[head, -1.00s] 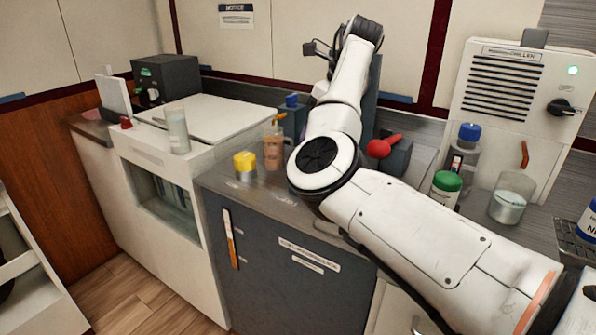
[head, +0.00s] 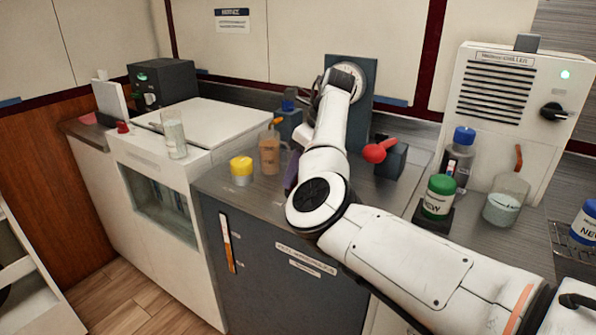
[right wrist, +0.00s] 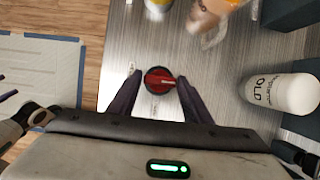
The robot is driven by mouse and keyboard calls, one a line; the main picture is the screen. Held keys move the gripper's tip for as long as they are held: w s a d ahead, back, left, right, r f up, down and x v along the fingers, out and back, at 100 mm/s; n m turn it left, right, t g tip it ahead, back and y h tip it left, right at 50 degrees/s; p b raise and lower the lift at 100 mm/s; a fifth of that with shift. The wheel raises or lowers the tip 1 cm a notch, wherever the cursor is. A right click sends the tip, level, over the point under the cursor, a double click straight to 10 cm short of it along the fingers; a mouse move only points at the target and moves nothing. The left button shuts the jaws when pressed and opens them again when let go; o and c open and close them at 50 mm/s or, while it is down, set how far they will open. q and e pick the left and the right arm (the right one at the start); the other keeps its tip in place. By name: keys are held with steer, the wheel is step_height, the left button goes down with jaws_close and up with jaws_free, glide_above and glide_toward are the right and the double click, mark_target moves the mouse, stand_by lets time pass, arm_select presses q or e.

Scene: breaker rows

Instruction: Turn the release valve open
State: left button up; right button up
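The release valve appears as a red round knob (right wrist: 160,80) with a pointer bar, set in the steel counter in the right wrist view. Small labels sit beside it, too small to read. My right gripper (right wrist: 159,84) is open, its two dark purple fingers either side of the knob. I cannot tell whether they touch it. In the head view my right arm hides the knob, and only a purple bit of the right gripper (head: 291,170) shows beside the forearm. My left gripper is in neither view.
A yellow-capped jar (head: 241,170) and a beaker of orange liquid (head: 269,153) stand left of my arm.

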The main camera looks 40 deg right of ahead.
steer(key=c, duration=0.6)
